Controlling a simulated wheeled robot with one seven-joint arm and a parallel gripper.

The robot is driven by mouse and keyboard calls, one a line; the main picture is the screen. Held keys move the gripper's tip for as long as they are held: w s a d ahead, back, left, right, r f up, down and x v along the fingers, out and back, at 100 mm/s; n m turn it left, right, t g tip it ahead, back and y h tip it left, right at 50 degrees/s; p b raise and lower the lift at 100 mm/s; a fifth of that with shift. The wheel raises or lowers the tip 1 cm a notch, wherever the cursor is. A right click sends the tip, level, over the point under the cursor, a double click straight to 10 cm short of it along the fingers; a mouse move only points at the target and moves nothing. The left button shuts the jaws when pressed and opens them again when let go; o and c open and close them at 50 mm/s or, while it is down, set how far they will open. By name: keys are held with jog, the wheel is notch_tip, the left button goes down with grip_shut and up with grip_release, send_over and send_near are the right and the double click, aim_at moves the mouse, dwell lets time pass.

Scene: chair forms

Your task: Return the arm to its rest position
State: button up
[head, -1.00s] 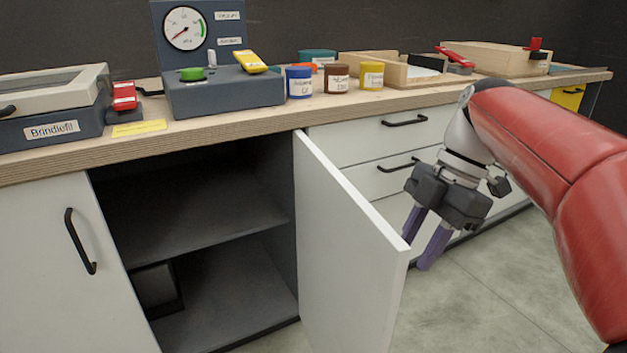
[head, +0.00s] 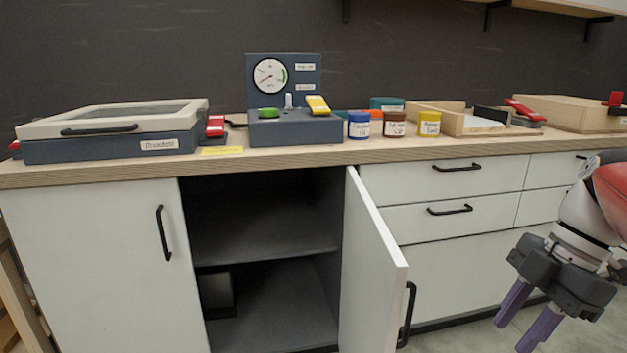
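My gripper (head: 529,328) is at the lower right, in front of the drawers and to the right of the open cabinet door. Its two purple fingers point down and are apart, with nothing visible between them. It touches nothing that I can see. Only part of my red arm shows at the right edge.
The white cabinet door (head: 372,270) stands open, jutting forward. The cabinet inside (head: 262,210) has a shelf and a dark box low down. The counter (head: 310,158) holds a lidded case (head: 115,130), a gauge unit (head: 290,128), several jars and wooden trays. Floor shows at the lower right.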

jog(key=s+a+f+m+t+h+p, duration=0.1)
jog(key=a+f+m+t+h+p, duration=0.1)
jog(key=a+m, duration=0.4)
jog(key=s+a+f+m+t+h+p, duration=0.1)
jog(key=a+f+m+t+h+p, duration=0.1)
jog(key=a+m, duration=0.5)
jog(key=f+m+t+p, duration=0.1)
jog(key=m+t+p, duration=0.1)
jog(key=m, duration=0.3)
jog(key=shift+s+a+f+m+h, duration=0.2)
jog(key=shift+s+m+h, duration=0.1)
jog(key=shift+m, duration=0.1)
